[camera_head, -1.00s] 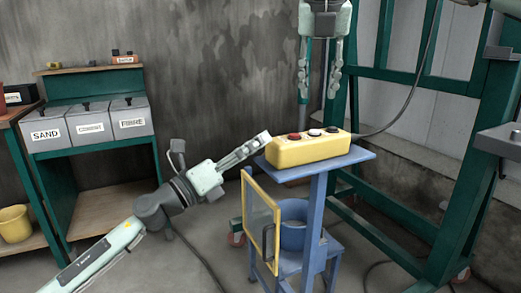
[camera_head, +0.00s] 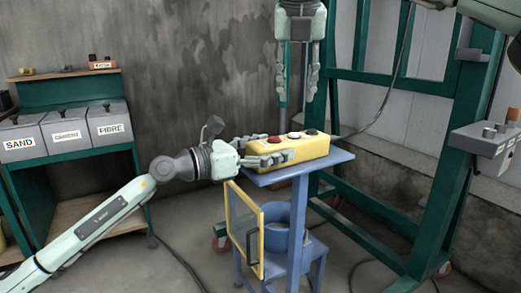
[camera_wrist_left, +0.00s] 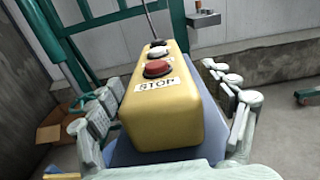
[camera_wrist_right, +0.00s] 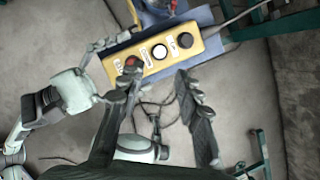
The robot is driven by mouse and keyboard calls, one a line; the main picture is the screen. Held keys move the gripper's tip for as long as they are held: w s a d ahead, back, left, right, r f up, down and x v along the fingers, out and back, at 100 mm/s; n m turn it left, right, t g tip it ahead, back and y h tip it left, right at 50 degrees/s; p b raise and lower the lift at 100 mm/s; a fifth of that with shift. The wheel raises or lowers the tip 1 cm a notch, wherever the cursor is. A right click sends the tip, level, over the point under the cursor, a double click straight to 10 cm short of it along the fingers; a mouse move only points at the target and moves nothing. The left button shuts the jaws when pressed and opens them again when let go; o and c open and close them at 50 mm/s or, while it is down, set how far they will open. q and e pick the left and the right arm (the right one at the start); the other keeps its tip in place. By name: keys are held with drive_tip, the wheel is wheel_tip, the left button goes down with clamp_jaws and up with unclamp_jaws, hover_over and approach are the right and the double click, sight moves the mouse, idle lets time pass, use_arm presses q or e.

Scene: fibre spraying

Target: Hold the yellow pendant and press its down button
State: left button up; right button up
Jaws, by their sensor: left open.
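The yellow pendant (camera_head: 300,150) lies on the blue stand's top (camera_head: 335,158), with red, white and black buttons in a row. The red button (camera_wrist_left: 157,68) is labelled STOP; the white (camera_wrist_right: 160,51) and black (camera_wrist_right: 185,40) buttons have labels I cannot read. My left gripper (camera_head: 262,150) is open, its fingers on both sides of the pendant's red-button end; the left wrist view shows gaps beside it. My right gripper (camera_head: 298,85) points down, above and behind the pendant, fingers apart and empty.
The blue stand carries a yellow-framed panel (camera_head: 243,228) and a blue bucket (camera_head: 283,236). A green frame (camera_head: 420,180) stands to the right, near a grey control box (camera_head: 485,140). Labelled bins (camera_head: 65,130) stand at left. A cable runs from the pendant's far end.

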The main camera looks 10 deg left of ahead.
use_arm(q)
drive_tip(key=c, duration=1.6)
use_arm(e)
clamp_jaws()
idle(0.4)
